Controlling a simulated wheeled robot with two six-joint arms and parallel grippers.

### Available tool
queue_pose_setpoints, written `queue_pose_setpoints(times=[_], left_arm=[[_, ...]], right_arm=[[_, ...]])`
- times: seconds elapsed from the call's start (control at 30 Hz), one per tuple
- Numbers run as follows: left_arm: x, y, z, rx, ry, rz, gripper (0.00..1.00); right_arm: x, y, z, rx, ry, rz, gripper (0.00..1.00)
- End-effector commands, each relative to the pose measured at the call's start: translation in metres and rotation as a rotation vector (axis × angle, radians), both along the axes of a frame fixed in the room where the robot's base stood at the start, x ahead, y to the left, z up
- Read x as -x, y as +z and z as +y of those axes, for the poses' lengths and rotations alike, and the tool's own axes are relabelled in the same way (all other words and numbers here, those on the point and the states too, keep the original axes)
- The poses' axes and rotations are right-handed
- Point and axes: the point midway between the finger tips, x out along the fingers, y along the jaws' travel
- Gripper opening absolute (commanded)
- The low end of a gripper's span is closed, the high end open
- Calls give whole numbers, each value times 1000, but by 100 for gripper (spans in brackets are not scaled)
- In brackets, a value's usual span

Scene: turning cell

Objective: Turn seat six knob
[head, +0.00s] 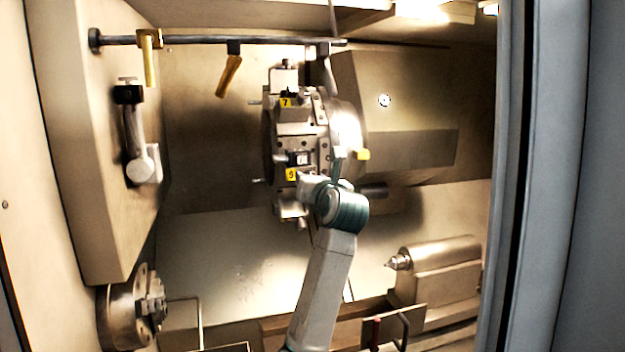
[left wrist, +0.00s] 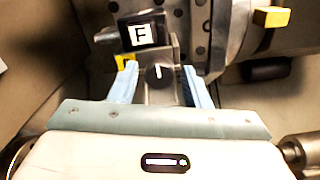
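The turret (head: 300,125) stands mid-picture in the head view, with yellow plates; one reads 7 (head: 286,102), and a lower one (head: 291,174) looks like 6. My left gripper (left wrist: 160,70) is at the turret's lower part. In the left wrist view its two pale blue fingers stand apart, one each side of a grey block with a dark round knob (left wrist: 158,74). The knob's white mark points roughly up. I see gaps between fingers and block, so the gripper is open. A block with a white F label (left wrist: 142,35) sits just above. My right gripper is not in view.
A bar (head: 200,40) with yellow-handled tools hangs along the top. A chuck (head: 135,308) is at lower left and a tailstock (head: 440,270) at lower right. A yellow block (left wrist: 271,17) juts out at upper right in the left wrist view. A grey door edge (head: 515,180) bounds the right.

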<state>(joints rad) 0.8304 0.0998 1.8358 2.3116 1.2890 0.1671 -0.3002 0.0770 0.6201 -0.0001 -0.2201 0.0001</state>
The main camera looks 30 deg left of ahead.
Motion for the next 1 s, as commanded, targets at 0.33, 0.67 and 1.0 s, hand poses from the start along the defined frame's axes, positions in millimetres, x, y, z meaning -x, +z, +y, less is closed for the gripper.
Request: queue_pose_setpoints(times=[0.33, 0.67, 1.0], left_arm=[[0, 0, 0, -3, 0, 3, 6], [0, 2, 0, -77, 0, 92, 6], [0, 4, 0, -268, 0, 315, 6]], right_arm=[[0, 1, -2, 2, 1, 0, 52], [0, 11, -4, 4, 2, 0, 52], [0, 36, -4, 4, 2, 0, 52]])
